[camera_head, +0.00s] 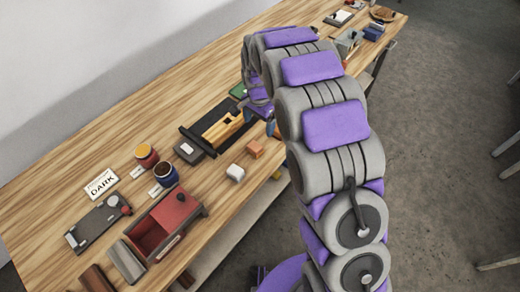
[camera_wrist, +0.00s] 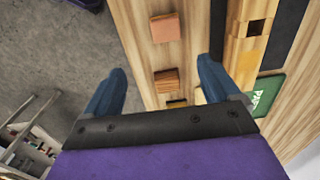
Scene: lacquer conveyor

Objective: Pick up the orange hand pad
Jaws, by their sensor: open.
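The orange hand pad (camera_head: 255,148) is a small block near the front edge of the wooden table, beside a white block. In the wrist view, a pale orange block (camera_wrist: 166,28) at the top centre looks like this pad. My gripper (camera_wrist: 163,78) is open and empty, with its two blue fingers wide apart. The pale orange block lies beyond the fingertips, apart from them. A wood-brown block (camera_wrist: 166,80) shows between the fingers in the picture. My arm hides most of the gripper in the head view.
A white block (camera_head: 235,173) lies left of the pad. A wooden piece with black edges (camera_head: 222,130) lies behind it. A red open box (camera_head: 165,225), orange jar (camera_head: 146,155) and blue jar (camera_head: 166,173) stand farther left. A green card (camera_wrist: 264,95) lies right of the gripper.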

